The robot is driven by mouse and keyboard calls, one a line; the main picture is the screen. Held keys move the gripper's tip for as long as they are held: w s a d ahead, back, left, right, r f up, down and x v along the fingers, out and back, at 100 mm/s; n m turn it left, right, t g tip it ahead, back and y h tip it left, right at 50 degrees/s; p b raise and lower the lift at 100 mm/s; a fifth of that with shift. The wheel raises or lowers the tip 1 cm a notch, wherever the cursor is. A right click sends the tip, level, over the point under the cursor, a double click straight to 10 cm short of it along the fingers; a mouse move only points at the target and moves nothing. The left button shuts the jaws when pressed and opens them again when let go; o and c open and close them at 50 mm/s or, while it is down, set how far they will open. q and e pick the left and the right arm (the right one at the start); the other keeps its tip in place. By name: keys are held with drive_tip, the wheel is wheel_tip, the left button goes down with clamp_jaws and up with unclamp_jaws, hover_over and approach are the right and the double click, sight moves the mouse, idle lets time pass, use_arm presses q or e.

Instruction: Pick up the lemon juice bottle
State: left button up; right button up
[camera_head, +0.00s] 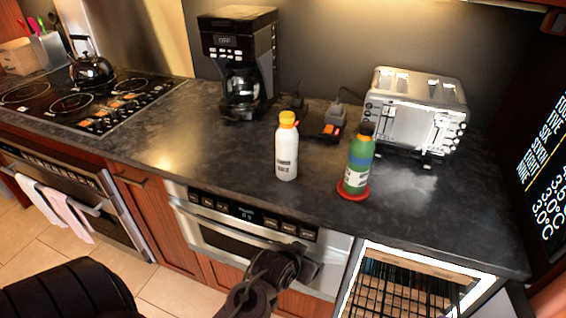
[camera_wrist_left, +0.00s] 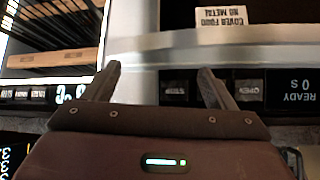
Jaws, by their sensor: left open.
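A white bottle with a yellow cap (camera_head: 286,152) stands upright on the dark counter. A green bottle with a dark cap (camera_head: 358,162) stands upright to its right, on a red round coaster (camera_head: 353,191). The labels are too small to read, so I cannot tell for sure which is lemon juice; the yellow cap fits the white one. My left gripper (camera_head: 290,264) is in front of the microwave drawer, below the counter edge and apart from both bottles. In the left wrist view its fingers (camera_wrist_left: 158,72) are spread and empty. My right gripper is not in view.
The microwave drawer (camera_head: 218,240) is shut below the counter. A coffee maker (camera_head: 238,62) and a toaster (camera_head: 414,108) stand behind the bottles. A stove with a kettle (camera_head: 91,69) is at left. A glass-fronted wine rack (camera_head: 405,287) is at lower right. Counter in front of the bottles is clear.

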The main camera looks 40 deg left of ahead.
sight(285, 154)
use_arm(q)
drive_tip(key=w+a+r+n+t+y, duration=0.1)
drive_tip(key=w+a+r, duration=0.1)
drive_tip(key=r, duration=0.2)
drive_tip(key=w+a+r+n+t+y, duration=0.1)
drive_tip(key=w+a+r+t, duration=0.1)
drive_tip(key=r, duration=0.2)
drive_tip(key=w+a+r+n+t+y, duration=0.1)
drive_tip(key=w+a+r+t, duration=0.1)
drive_tip(key=r, duration=0.3)
drive_tip(key=shift+w+a, duration=0.35)
drive_tip(key=shift+a, duration=0.25)
drive_tip(key=w+a+r+y, duration=0.1)
drive_tip(key=w+a, duration=0.1)
drive_tip(key=w+a+r+n+t+y+p, duration=0.1)
drive_tip(key=w+a, duration=0.2)
drive_tip(key=w+a+r+n+t+y+p, duration=0.1)
drive_tip(key=w+a+r+y, duration=0.1)
drive_tip(key=w+a, duration=0.1)
drive_tip(key=shift+r, duration=0.1)
drive_tip(key=shift+w+a, duration=0.1)
drive_tip(key=shift+w, duration=0.2)
drive_tip(key=shift+c, duration=0.5)
